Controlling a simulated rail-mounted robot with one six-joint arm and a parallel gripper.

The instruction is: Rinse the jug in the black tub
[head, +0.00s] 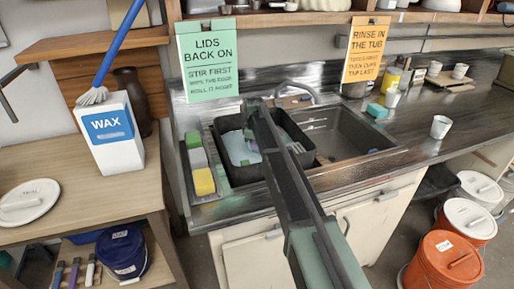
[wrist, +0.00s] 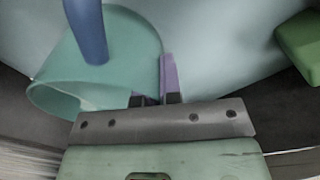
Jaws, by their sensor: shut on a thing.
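The black tub (head: 232,172) sits in the left part of the sink and holds pale bluish water (head: 240,150). In the wrist view, a translucent teal jug (wrist: 120,75) is tipped, with its round opening towards the lower left and pale water behind it. My gripper (wrist: 155,98) is shut on the jug at its lower right side, beside a purple strip (wrist: 170,75). A blue rod (wrist: 86,30) crosses the jug's upper part. A green block (wrist: 302,45) shows at the right. In the head view my arm hides most of the grip.
Green, grey and yellow sponges (head: 203,182) stand in a tray left of the tub. The sink's right basin (head: 345,135) looks empty. Lidded buckets (head: 443,262) stand on the floor at right.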

